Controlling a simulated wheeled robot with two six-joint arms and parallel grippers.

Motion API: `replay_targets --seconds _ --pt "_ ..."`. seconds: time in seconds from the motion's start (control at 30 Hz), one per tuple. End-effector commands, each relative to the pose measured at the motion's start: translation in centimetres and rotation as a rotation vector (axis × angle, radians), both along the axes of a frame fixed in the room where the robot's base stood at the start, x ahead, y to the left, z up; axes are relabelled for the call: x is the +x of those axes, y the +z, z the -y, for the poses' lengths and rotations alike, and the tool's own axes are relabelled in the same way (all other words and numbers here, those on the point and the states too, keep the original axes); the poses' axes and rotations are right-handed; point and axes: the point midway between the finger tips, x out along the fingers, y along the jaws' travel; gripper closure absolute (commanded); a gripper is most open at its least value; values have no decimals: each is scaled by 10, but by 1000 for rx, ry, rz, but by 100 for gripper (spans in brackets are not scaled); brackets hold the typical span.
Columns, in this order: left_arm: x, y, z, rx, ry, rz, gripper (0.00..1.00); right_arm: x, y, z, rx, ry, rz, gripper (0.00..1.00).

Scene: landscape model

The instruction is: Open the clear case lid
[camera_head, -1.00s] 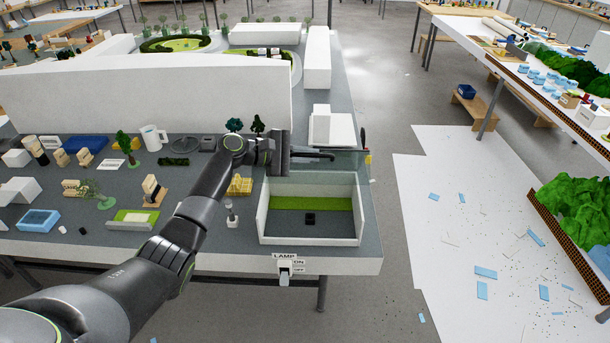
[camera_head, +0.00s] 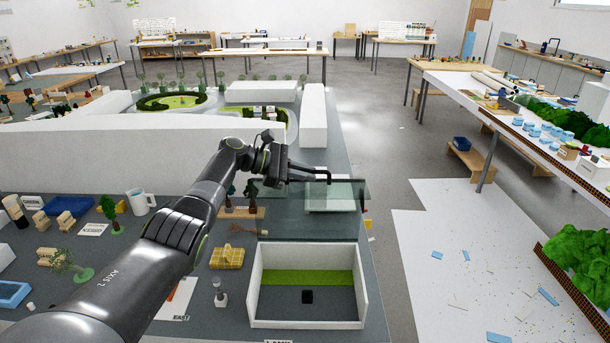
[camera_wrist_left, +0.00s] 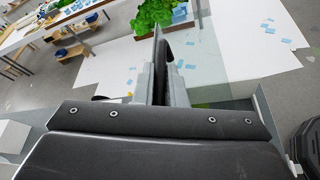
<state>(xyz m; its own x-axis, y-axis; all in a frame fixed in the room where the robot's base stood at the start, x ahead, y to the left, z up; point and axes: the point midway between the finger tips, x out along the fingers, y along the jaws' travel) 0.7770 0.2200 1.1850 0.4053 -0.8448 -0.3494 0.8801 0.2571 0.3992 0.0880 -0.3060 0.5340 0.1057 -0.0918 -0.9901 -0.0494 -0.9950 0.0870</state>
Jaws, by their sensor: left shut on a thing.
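The white-walled case (camera_head: 364,300) stands on the grey table with its top open, a green strip and a small black cube (camera_head: 307,296) inside. Its clear lid (camera_head: 285,205) stands raised at the back of the case, see-through, with a white block showing behind it. My left gripper (camera_head: 322,175) is at the lid's upper edge and is shut on it. In the left wrist view, the fingers (camera_wrist_left: 164,85) close together, with the clear panel (camera_wrist_left: 203,55) beside them. The fingers' exact contact with the lid is hard to make out. My right gripper is not in view.
A long white wall (camera_head: 120,155) runs behind and left of my arm. The inside of the case is mostly clear. Open floor lies right of the table.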

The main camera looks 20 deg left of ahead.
Motion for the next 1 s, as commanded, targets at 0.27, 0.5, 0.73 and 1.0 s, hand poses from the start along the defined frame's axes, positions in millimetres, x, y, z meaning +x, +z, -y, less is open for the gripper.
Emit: replay_targets --seconds 0.27,0.5,0.73,1.0 --pt "0 -2 0 3 -2 -2 100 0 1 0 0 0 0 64" --pt "-1 -2 0 3 -2 -2 100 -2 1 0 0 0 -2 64" --pt "0 -2 0 3 -2 -2 72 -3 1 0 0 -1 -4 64" --pt "0 -1 0 1 -1 -1 67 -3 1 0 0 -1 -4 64"
